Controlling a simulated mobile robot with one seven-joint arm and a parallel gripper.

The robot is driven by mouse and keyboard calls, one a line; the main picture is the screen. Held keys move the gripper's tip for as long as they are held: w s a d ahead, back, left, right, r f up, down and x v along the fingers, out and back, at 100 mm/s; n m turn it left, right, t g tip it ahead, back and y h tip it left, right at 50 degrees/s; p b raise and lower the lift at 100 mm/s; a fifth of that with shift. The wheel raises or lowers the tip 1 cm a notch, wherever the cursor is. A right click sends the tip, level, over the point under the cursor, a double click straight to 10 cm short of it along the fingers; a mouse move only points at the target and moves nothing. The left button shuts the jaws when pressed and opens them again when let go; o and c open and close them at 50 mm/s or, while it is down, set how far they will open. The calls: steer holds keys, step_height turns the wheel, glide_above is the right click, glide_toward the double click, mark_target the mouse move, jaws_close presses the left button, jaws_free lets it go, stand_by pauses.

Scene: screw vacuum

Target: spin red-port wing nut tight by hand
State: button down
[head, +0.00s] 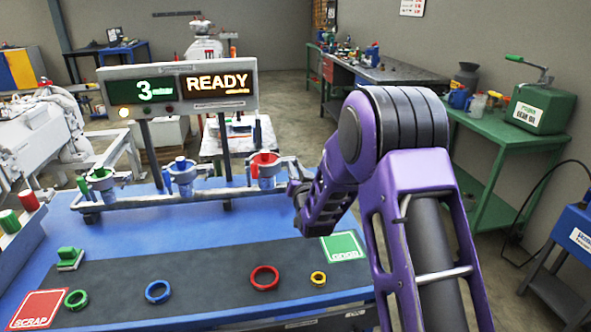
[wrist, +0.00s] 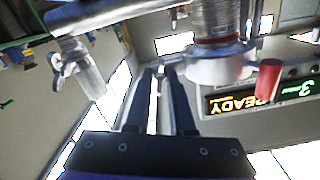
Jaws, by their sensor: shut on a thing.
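The red port (head: 266,182) is the rightmost of three ports on the rail, with a red part on it and a pale clamp around it. In the wrist view the clamp (wrist: 215,70) circles a ribbed metal neck, and a red cylinder (wrist: 268,80) sticks out beside it. My gripper (head: 297,190) is at the right side of this port. In the wrist view my gripper (wrist: 166,72) has its fingers close together at the clamp's side, shut on the wing nut there. The nut is mostly hidden between the fingertips.
The blue port (head: 183,180) and green port (head: 102,185) stand left on the same rail. A sign reading 3 and READY (head: 178,88) rises behind. Several coloured rings, such as the red ring (head: 264,278), lie on the dark mat (head: 205,290).

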steer(key=shift+m, duration=1.1)
steer(key=c, duration=1)
jaws_free()
steer(key=s+d, duration=0.1)
steer(key=s, duration=0.7)
steer(key=s+d, duration=0.2)
steer(key=s, duration=0.7)
steer(key=shift+d, duration=0.25)
